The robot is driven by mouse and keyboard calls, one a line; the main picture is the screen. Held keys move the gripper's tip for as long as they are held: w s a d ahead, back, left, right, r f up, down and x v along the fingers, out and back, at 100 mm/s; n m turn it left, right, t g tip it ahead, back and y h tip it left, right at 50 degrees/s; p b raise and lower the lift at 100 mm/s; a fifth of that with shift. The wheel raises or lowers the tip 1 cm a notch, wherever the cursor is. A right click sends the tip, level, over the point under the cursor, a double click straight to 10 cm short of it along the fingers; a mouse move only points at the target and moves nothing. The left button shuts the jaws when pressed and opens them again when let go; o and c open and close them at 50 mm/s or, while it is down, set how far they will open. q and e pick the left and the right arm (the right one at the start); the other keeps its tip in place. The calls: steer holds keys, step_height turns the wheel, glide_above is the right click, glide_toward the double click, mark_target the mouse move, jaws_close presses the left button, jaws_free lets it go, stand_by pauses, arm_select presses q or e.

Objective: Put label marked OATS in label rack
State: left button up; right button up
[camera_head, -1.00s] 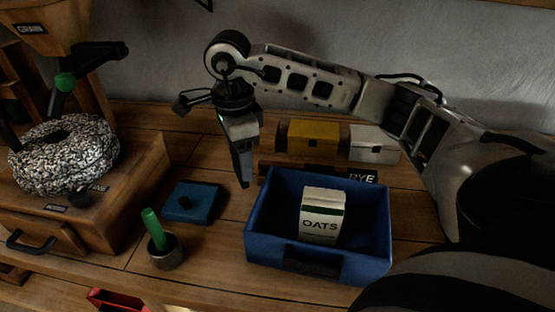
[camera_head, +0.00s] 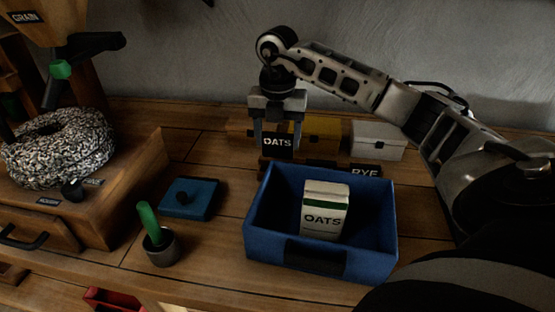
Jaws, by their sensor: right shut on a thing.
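My right gripper (camera_head: 278,138) is shut on a small black label marked OATS (camera_head: 277,143). It holds the label upright, with its white lettering toward me, behind the left back corner of the blue bin. The dark label rack (camera_head: 318,168) runs along the table behind the bin, and the bin hides part of it. A label marked RYE (camera_head: 365,172) is at the rack's right end. The OATS label appears just above the rack's left part; I cannot tell whether they touch. My left gripper is not in view.
The blue bin (camera_head: 262,238) holds a white carton marked OATS (camera_head: 325,210). Yellow (camera_head: 322,129) and white (camera_head: 378,139) boxes stand behind the rack. A blue lid (camera_head: 190,199), a cup with a green handle (camera_head: 161,248) and the mill (camera_head: 125,190) are left.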

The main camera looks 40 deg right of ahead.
mark_target(278, 157)
steer(key=shift+f, duration=3.15)
steer(key=shift+f, duration=0.15)
steer(key=o, duration=1)
step_height(278, 157, up, 12)
steer(key=shift+r+b, duration=0.2)
steer(key=shift+b, duration=0.1)
